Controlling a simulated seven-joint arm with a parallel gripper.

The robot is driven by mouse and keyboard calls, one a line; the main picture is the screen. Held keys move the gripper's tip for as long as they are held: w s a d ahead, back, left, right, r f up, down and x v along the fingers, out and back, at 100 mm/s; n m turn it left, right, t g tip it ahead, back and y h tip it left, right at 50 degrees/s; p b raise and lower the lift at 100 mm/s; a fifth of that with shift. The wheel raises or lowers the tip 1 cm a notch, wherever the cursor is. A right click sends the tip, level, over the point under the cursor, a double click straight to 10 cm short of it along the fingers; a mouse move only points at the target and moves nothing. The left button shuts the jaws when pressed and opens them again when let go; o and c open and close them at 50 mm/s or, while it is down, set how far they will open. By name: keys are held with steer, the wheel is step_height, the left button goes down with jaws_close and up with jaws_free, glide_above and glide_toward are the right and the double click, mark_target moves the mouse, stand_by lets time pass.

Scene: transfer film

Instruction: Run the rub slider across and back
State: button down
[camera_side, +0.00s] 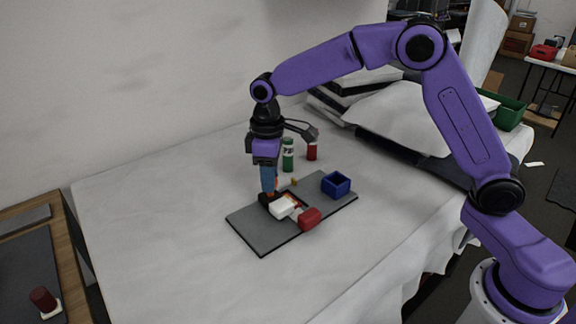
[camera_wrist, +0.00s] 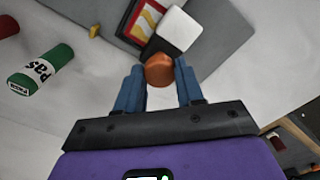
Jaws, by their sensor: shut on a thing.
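My gripper (camera_side: 268,191) points down at the left part of a grey board. In the wrist view its two blue fingers (camera_wrist: 159,77) are closed on the sides of an orange rounded knob (camera_wrist: 159,69). A slider block, white (camera_wrist: 179,28) with a dark part nearest the knob, lies just beyond the knob; its white part also shows in the side view (camera_side: 282,207). The slider partly covers a framed film picture in red, yellow and white (camera_wrist: 143,18). How the knob joins the slider is hidden.
The grey board (camera_side: 264,238) lies on a white-covered table.

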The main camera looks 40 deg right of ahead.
steer(key=shift+a, duration=2.25)
steer(key=c, duration=0.7)
jaws_free()
steer(key=shift+r, duration=0.15)
step_height(320, 180, up, 17)
steer(key=shift+r, duration=0.1)
steer(key=s+d+f+n, duration=0.1)
steer(key=s+d+f, duration=0.4)
steer(key=s, duration=0.6)
steer(key=s+d+f+n, duration=0.1)
steer(key=s+d+f, duration=0.3)
steer(key=s, duration=0.7)
steer(key=s+d+f+n, duration=0.1)
steer(key=s+d+f, duration=0.4)
steer(key=s, duration=0.6)
steer(key=d, duration=0.2)
steer(key=shift+d+f+n, duration=0.3)
steer(key=shift+d+f, duration=0.05)
